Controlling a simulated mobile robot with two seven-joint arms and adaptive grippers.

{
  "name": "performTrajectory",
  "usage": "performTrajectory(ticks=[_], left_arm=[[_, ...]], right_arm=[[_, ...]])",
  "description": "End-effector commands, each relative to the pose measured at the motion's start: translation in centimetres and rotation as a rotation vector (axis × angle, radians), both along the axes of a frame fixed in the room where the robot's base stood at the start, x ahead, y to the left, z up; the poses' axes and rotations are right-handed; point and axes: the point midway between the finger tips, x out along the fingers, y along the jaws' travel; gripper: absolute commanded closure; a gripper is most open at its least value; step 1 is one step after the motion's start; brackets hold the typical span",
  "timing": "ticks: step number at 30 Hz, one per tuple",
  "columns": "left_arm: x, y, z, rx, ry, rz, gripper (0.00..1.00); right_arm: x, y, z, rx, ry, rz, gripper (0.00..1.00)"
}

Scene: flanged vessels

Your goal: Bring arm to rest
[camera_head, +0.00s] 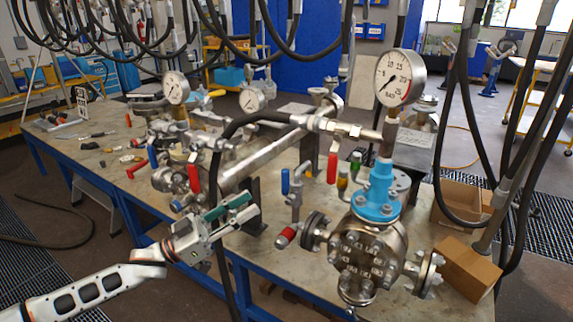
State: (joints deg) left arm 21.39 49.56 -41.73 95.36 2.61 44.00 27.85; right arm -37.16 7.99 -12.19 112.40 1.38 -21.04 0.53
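My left arm comes in from the lower left, and its gripper (252,205) points right and slightly up at the table's front edge. Its two fingers, with green parts on the upper one, lie close together. I cannot tell whether they are open or shut. A black hose passes beside the gripper, and I see no object clearly held. My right gripper is not in view.
A flanged vessel (368,255) with a blue fitting (379,190) and pressure gauge (401,78) stands right of the gripper. Red-handled valves (194,178) and a slanted pipe (262,160) are close behind. Black hoses hang overhead.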

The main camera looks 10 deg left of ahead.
Motion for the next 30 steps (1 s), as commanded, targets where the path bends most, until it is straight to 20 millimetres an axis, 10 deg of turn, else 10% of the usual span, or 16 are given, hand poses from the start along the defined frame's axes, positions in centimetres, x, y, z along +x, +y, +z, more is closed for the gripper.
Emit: performTrajectory(ticks=[5, 15, 24, 30], left_arm=[[-0.8, -1.9, -3.2, 0.014, 0.036, 0.046, 0.69], [-6.3, -6.2, -17.8, 0.187, 0.254, 0.336, 0.69], [-16.1, -4.2, -30.7, 0.470, 0.563, 0.565, 0.69], [-22.0, -2.1, -35.5, 0.622, 0.711, 0.622, 0.69]], right_arm=[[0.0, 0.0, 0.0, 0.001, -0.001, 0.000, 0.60], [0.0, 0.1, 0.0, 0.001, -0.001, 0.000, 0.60], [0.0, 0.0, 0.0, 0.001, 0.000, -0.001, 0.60], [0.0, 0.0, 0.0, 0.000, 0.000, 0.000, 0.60]])
